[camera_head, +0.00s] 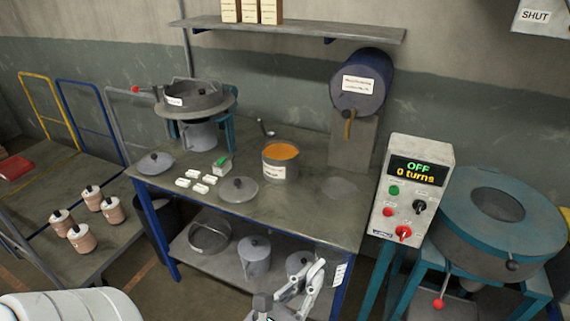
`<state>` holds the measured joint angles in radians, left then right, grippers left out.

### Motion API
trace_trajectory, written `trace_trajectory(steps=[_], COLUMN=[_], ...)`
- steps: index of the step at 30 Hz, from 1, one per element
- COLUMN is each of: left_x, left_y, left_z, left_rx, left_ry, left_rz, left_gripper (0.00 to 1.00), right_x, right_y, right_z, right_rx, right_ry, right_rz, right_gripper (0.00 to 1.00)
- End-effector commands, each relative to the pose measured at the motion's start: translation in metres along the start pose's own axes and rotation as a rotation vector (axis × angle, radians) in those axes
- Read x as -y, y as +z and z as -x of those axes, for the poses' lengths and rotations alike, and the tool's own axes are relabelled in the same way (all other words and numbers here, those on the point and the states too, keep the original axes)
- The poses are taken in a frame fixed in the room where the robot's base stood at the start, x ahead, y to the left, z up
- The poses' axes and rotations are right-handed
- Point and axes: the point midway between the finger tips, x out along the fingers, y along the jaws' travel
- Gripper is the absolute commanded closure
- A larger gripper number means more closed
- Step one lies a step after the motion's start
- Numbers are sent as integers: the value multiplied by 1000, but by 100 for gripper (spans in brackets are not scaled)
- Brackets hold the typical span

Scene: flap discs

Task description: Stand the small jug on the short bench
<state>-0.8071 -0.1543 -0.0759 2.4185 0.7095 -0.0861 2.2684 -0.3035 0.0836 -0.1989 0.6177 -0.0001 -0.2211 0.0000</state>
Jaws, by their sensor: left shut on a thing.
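My left gripper (303,288) is low at the front, by the right end of the lower shelf under the workbench. Its fingers are shut on a small grey lidded vessel (298,261), which looks like the small jug. The fingers and the bench edge hide part of it, and I cannot tell whether it touches the shelf. Another grey lidded jug (256,262) stands upright on the shelf to its left. I cannot tell for sure which surface is the short bench. My right gripper is not in view.
The workbench top (310,215) holds an orange-filled pot (280,164), lids, white blocks and a sieve machine (195,100). Its right front is clear. A control box (412,190) and teal drum machine (500,215) stand right. A cart (95,265) with several spools is left.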

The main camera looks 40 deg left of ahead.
Motion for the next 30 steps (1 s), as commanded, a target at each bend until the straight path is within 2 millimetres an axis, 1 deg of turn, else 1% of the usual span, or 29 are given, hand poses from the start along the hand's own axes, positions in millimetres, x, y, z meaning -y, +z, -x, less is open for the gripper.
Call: trace_trajectory(steps=[2,3,5,12,16,21,22,23,24,30], left_x=[0,0,0,0,0,0,0,2,4,11], left_y=[2,10,14,35,50,79,78,69,67,62], left_z=[0,0,0,0,1,1,1,2,3,8], left_rx=[1,2,1,1,1,1,0,-1,0,0], left_ry=[1,1,1,0,0,0,-9,-35,-61,-177], left_rz=[-1,-1,0,0,0,0,-3,-7,-10,-11], left_gripper=[100,100,100,100,100,100,100,100,100,100], right_x=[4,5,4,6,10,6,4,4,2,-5], right_y=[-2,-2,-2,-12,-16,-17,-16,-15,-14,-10], right_z=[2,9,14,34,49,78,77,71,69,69], right_rx=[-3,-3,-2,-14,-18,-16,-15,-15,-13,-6], right_ry=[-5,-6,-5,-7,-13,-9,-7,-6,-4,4], right_rz=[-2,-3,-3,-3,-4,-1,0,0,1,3], right_gripper=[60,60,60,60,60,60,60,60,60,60])
